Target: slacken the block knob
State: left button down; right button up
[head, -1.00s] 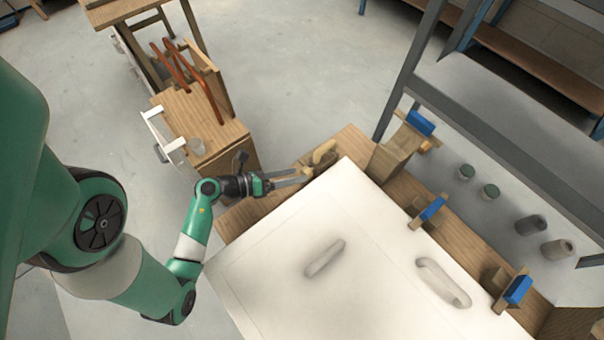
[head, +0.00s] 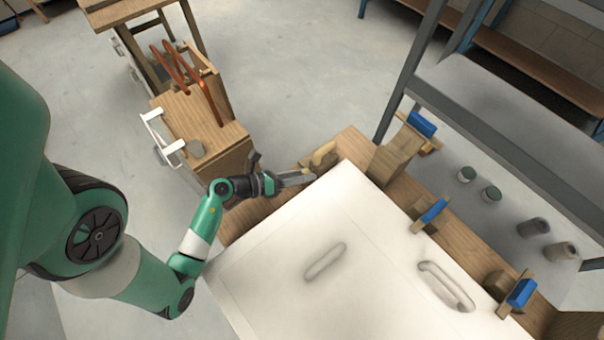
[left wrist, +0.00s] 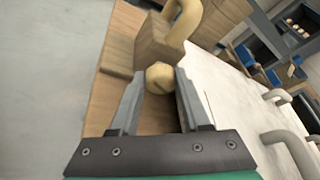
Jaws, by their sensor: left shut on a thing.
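The block knob (left wrist: 159,77) is a pale, roundish, faceted knob on the near face of a wooden block (left wrist: 152,46) in the left wrist view. My left gripper (left wrist: 160,80) has one grey finger on each side of the knob and is shut on it at the fingertips. In the head view the left gripper (head: 312,176) reaches the wooden block (head: 320,158) at the far corner of the bench. The knob itself is hard to make out there. My right gripper is not in view.
A pale curved piece (left wrist: 184,18) rises from the block. A large white board (head: 300,240) with two raised handles lies right beside it. Blue-topped wooden clamps (head: 430,212) line the bench's right edge. A wooden cabinet (head: 195,115) with copper pipes stands at the left.

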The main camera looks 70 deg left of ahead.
pick_arm(q)
jog(key=shift+r+n+p, duration=0.15)
jog(key=shift+n+p, duration=0.35)
jog(key=shift+p, duration=0.3)
jog(key=shift+a+n+t+h+p, duration=0.1)
jog(key=shift+n+t+h+p, duration=0.25)
jog(key=shift+n+t+h, duration=0.05)
jog(key=shift+f+n+t+h, duration=0.3)
jog(key=shift+n+t+h, duration=0.15)
jog(key=shift+n, duration=0.55)
jog(key=shift+c, duration=1.9)
grip_release()
jog(key=shift+y, duration=0.25)
jog(key=shift+s, duration=0.1)
